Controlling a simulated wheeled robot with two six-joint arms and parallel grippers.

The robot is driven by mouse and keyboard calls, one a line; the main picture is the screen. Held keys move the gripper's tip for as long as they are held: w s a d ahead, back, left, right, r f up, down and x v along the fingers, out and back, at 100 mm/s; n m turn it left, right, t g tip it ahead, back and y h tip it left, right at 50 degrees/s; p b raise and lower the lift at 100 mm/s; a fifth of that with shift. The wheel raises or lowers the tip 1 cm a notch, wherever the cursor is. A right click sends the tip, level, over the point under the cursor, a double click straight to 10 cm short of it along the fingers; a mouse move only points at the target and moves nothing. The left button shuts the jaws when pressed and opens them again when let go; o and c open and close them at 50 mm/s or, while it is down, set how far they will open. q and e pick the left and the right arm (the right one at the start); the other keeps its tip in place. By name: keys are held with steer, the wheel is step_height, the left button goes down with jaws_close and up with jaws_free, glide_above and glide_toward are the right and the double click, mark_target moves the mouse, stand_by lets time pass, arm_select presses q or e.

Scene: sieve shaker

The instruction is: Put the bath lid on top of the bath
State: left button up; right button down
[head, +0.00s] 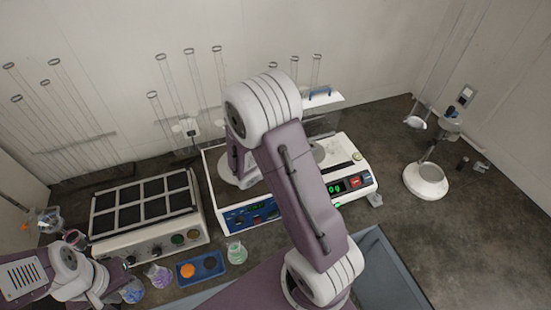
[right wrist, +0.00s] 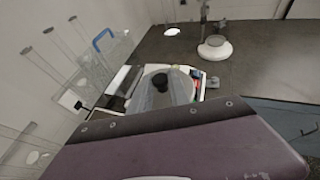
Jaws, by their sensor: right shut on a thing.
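The bath (head: 250,217) is a white box with a blue control panel, in the middle of the head view. My right arm hangs over it and hides much of its top. My right gripper, mostly hidden behind that arm, is shut on what seems to be the bath lid. In the right wrist view a grey piece with a black knob (right wrist: 160,83) appears to be this lid. I cannot tell whether it touches the bath rim. My left gripper (head: 92,284) is at the lower left, apart from the bath. Its jaws cannot be made out.
A balance with a green display (head: 352,184) stands right of the bath. A black-panelled device (head: 145,205) stands left. Flasks (head: 236,252) and a blue tray (head: 200,267) lie in front. A blue-handled clear box (head: 320,93) stands behind.

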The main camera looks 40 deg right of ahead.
steer(key=w+a+f+p, duration=0.1)
steer(key=w+f, duration=0.1)
steer(key=w, duration=0.1)
steer(key=w+a+f+p, duration=0.1)
steer(key=w+f, duration=0.1)
steer(key=w, duration=0.1)
steer(key=w+a+f+p, duration=0.1)
steer(key=w+f, duration=0.1)
steer(key=w, duration=0.2)
steer(key=shift+a+f, duration=0.15)
steer(key=shift+a, duration=0.25)
steer(key=shift+w+a+f+p, duration=0.2)
steer(key=shift+w+f+p, duration=0.1)
steer(key=shift+w, duration=0.1)
step_height(320, 180, down, 4)
steer(key=shift+r+p, duration=0.2)
steer(key=shift+p, duration=0.55)
steer(key=shift+f, duration=0.35)
steer(key=c, duration=1.6)
jaws_free()
steer(key=shift+f+b, duration=0.1)
steer(key=shift+b, duration=0.2)
steer(key=shift+c, duration=0.2)
steer(key=o, duration=0.4)
